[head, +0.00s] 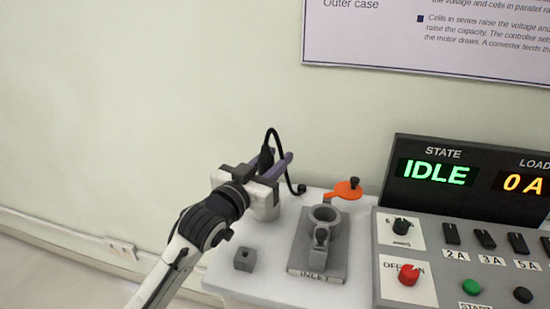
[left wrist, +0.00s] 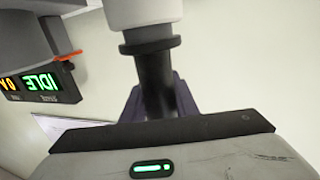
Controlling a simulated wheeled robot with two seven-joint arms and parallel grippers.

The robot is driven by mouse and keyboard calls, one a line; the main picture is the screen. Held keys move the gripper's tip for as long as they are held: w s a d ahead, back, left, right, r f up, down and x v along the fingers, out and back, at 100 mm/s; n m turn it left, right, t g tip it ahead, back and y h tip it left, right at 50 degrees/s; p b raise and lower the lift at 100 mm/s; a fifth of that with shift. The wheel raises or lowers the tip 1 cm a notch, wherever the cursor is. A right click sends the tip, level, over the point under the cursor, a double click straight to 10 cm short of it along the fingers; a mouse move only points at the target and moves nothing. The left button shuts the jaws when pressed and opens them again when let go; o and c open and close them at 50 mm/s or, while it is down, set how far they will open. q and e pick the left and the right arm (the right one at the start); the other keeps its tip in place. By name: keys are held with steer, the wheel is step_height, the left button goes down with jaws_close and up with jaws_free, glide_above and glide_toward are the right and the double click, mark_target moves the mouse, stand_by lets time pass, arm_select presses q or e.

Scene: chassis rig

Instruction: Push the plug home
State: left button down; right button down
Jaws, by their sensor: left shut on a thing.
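The plug's dark handle (left wrist: 155,85) stands between the purple fingers of my left gripper (head: 276,163), which is shut on it. A black cable (head: 271,133) loops up from the handle in the head view. A pale grey cylinder (head: 264,209) shows under the gripper. In the left wrist view the handle's dark collar meets this pale cylinder (left wrist: 150,12); I cannot tell whether it is the plug's head or a holder. The grey inlet (head: 323,215), with a round socket on a plate, is right of the gripper, apart from it. My right gripper is out of view.
An orange flap (head: 346,190) sits behind the inlet. A small grey block (head: 244,259) is on the white bench (head: 226,277), left of the inlet. A control panel (head: 445,245) with knobs and buttons stands at the right; its dark display (head: 460,178) reads IDLE and 0 A.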

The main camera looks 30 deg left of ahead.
arm_select(q)
steer(key=shift+f+b, duration=0.3)
steer(key=shift+f, duration=0.35)
steer(key=c, duration=1.3)
jaws_free()
steer(key=s, duration=1)
steer(key=shift+s, duration=0.15)
steer(key=shift+d, duration=0.1)
